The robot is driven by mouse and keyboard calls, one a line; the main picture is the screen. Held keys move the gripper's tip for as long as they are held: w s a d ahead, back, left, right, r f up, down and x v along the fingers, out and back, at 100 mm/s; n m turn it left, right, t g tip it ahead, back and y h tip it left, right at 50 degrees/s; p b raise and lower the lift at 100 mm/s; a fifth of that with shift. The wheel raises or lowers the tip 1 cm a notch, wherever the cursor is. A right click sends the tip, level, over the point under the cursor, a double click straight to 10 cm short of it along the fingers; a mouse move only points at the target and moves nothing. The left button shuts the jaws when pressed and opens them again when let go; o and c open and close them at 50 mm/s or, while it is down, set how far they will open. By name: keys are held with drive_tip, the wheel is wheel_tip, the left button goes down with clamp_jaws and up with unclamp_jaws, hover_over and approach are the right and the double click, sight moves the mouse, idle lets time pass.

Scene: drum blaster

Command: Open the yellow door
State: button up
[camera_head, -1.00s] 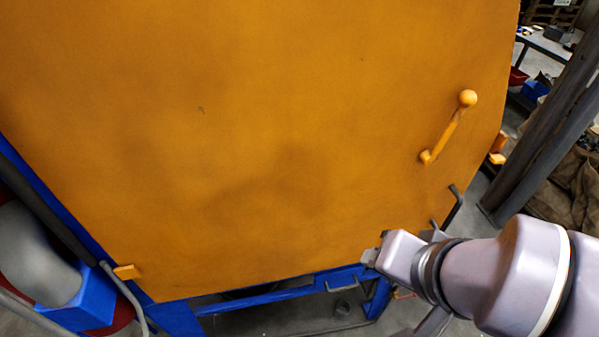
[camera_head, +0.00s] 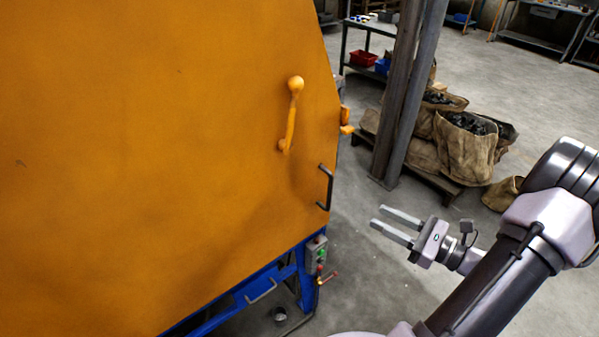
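The yellow door (camera_head: 170,150) is a large flat panel filling the left half of the view, and it looks shut. Its yellow lever handle (camera_head: 291,115) with a ball at the top sits near the right edge. A dark pull handle (camera_head: 327,188) is at the door's lower right edge. My gripper (camera_head: 382,218) is right of the door and below the level of the lever. Its two fingers are apart and point left towards the door, with nothing between them and a clear gap to the door.
A blue frame (camera_head: 270,288) and a small control box (camera_head: 317,250) are under the door. Metal posts (camera_head: 410,90) stand behind my gripper. Filled sacks (camera_head: 465,145) sit on a pallet at the right. Grey floor is bare between door and gripper.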

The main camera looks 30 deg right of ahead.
drive_tip(key=b, duration=0.4)
hover_over(328, 207)
drive_tip(key=shift+w+d+f+m+h, duration=0.25)
drive_tip(key=shift+w+m+h, duration=0.05)
drive_tip(key=shift+m, duration=0.1)
drive_tip(key=shift+c, duration=0.2)
clamp_jaws()
drive_tip(key=shift+s, duration=0.1)
idle(0.6)
